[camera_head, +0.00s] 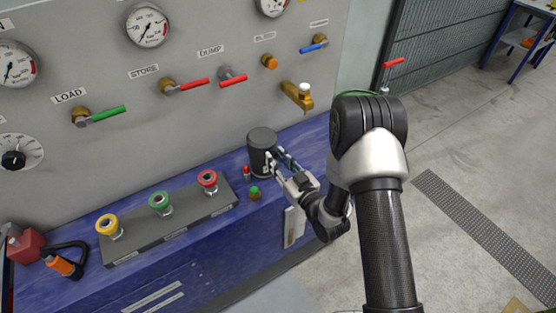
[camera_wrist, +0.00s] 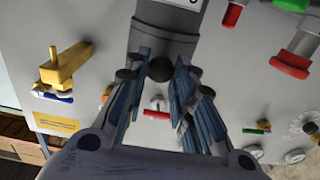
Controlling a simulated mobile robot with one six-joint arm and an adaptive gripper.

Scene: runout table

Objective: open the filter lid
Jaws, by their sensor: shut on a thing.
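The filter is a dark grey upright cylinder (camera_head: 259,160) on the blue bench below the brass tap. Its round grey lid (camera_head: 262,136) looks seated and level on top. In the wrist view, which is upside down, the lid shows as a grey band (camera_wrist: 166,43) across the cylinder. A black ball knob (camera_wrist: 160,69) sits at the lid's edge, between my fingertips. My gripper (camera_head: 278,162) reaches in from the right front and is shut on this knob; it also shows in the wrist view (camera_wrist: 159,75). In the head view the fingers hide the knob.
A small red piece (camera_head: 246,171) and a green-topped piece (camera_head: 255,193) stand just left of my gripper. A button box (camera_head: 135,247) with yellow, green and red buttons lies further left. The brass tap (camera_head: 298,95) juts from the panel behind. Open floor lies right.

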